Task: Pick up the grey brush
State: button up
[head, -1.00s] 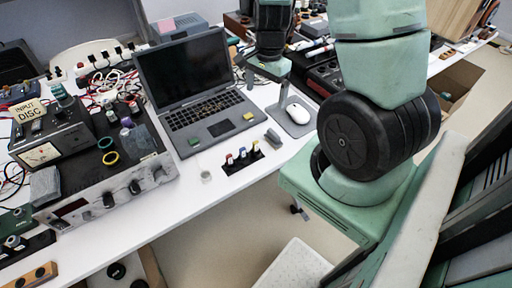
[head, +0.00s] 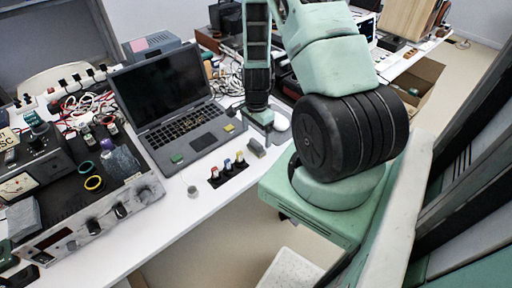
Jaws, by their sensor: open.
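A small grey block-like object (head: 257,147), which looks like the grey brush, lies on the white table near the laptop's front right corner. Its bristles are too small to make out. My gripper (head: 262,124) points down over the table just behind it, between the laptop and the white mouse. The gripper is open, and I see nothing held in it. The small gap between gripper and grey object is visible, but the height of the fingertips above the table is hard to tell.
The open laptop (head: 190,128) stands left of my gripper, and the white mouse (head: 282,122) is close on its right. A dark holder with coloured knobs (head: 228,172) lies in front. Electronic equipment (head: 90,222) crowds the left. Bare table lies around the small clear piece (head: 192,191).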

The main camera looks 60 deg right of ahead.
aim_at(256, 142)
jog(key=shift+s+a+f+p, duration=0.1)
jog(key=shift+a+f+p, duration=0.1)
jog(key=shift+f, duration=0.55)
jog(key=shift+s+a+f+p, duration=0.1)
jog(key=shift+f+p, duration=0.15)
jog(key=shift+f, duration=0.55)
jog(key=shift+a+f+p, duration=0.1)
jog(key=shift+f+p, duration=0.1)
jog(key=shift+f, duration=1)
jog(key=c, duration=1.1)
